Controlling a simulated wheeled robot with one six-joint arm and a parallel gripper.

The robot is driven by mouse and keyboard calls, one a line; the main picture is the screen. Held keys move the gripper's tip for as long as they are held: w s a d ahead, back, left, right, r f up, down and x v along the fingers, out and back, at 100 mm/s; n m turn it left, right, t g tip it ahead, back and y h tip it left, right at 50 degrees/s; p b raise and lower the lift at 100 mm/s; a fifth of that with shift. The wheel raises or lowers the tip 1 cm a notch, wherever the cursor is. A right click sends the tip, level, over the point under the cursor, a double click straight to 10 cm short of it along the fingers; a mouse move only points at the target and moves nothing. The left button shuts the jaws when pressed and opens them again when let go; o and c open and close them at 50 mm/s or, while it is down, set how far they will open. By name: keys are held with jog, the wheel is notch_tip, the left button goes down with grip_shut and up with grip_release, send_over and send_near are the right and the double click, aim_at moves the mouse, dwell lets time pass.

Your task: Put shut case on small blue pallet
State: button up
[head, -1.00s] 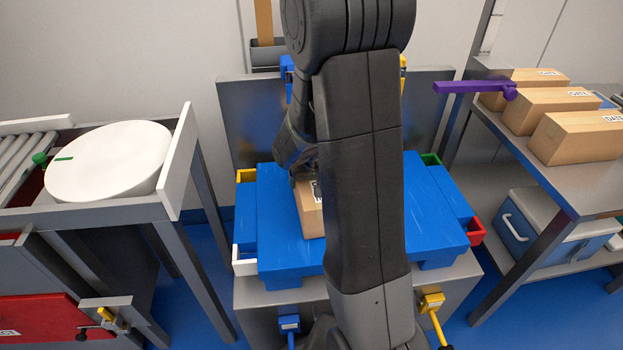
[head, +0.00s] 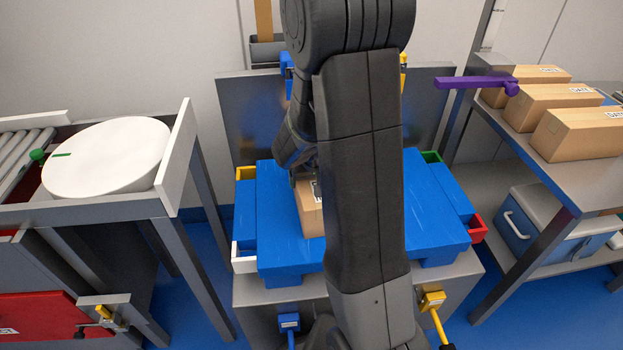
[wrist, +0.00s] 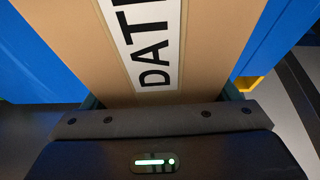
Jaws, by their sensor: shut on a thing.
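The shut case is a brown carton with a white label; in the head view its visible part (head: 311,215) is at the small blue pallet (head: 280,240), mostly hidden behind my arm. In the wrist view the case (wrist: 215,45) fills the middle, with its label lettering up close. My gripper (wrist: 160,105) is shut on the case at the near end. In the head view the gripper (head: 303,172) is partly hidden by my arm. The blue pallet also shows on both sides of the case in the wrist view (wrist: 45,50). I cannot tell whether the case touches the pallet.
The pallet lies on a grey stand (head: 265,290) with coloured corner pieces. Several similar cartons (head: 560,100) stand on the right-hand table, beside a purple lever (head: 475,83). A blue cooler box (head: 545,228) is below. A white round disc (head: 105,157) lies on the left table.

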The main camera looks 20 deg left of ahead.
jog(key=o, duration=1.9)
jog(key=shift+r, duration=0.1)
jog(key=shift+o, duration=0.2)
jog(key=p+v, duration=0.4)
jog(key=v, duration=0.9)
jog(key=shift+s+r, duration=0.15)
jog(key=shift+r, duration=0.2)
jog(key=shift+d, duration=0.1)
jog(key=b+x, duration=0.4)
jog(key=x, duration=1)
jog(key=shift+r, duration=0.1)
jog(key=shift+r, duration=0.1)
